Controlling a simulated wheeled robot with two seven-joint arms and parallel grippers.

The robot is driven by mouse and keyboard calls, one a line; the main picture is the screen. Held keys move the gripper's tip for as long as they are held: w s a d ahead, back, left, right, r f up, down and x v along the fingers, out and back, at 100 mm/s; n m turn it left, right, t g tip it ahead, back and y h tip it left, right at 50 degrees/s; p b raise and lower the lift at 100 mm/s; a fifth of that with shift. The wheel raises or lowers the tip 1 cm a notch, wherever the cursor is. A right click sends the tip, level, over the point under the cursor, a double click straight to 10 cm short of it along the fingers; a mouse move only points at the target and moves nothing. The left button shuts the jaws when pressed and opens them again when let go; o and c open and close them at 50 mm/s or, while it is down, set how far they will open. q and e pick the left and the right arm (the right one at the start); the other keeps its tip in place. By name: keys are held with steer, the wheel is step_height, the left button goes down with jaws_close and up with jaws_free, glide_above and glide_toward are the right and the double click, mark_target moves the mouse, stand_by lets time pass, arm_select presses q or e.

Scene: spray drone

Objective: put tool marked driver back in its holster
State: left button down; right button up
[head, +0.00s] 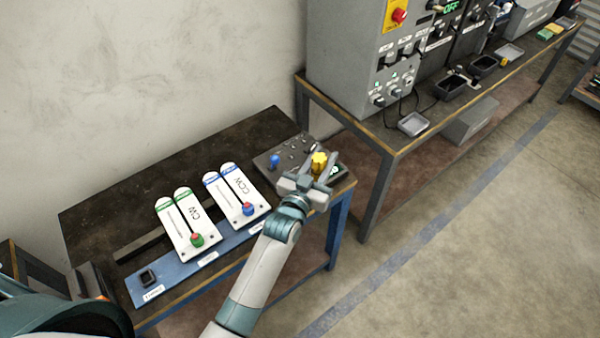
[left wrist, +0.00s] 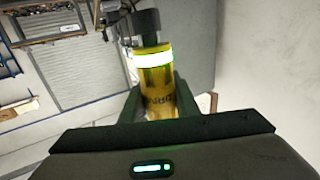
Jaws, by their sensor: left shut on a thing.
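The yellow tool (head: 319,159) stands up between the fingers of my left gripper (head: 318,172) at the right end of the dark workbench. In the left wrist view the same tool (left wrist: 155,90) is a yellow cylinder with a pale band and partly hidden dark lettering that looks like part of DRIVER. My left gripper is shut on it. A small black square holster (head: 148,278) sits at the left end of the blue strip, with a white label whose text is too small to read. My right gripper is not in view.
White CW (head: 184,222) and CCW (head: 236,196) panels with green and blue knobs stand mid-bench. A dark plate (head: 275,160) with a blue-topped piece and several small parts lies near my gripper. A grey control cabinet (head: 350,60) stands on another bench behind. The bench's back left is clear.

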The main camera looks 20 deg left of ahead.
arm_select(q)
steer(key=w+a+f+b, duration=0.1)
steer(key=a, duration=0.1)
steer(key=w+a+f+b, duration=0.1)
steer(key=a+f+b, duration=0.2)
steer(key=a, duration=0.2)
steer(key=shift+w+f, duration=0.2)
steer(key=shift+w, duration=0.2)
steer(key=shift+f+b, duration=0.1)
steer(key=shift+b, duration=0.25)
step_height(320, 180, down, 4)
steer(key=b, duration=0.3)
steer(key=shift+b, duration=0.35)
steer(key=c, duration=1.4)
jaws_free()
steer(key=shift+o, duration=0.2)
steer(key=shift+s, duration=0.15)
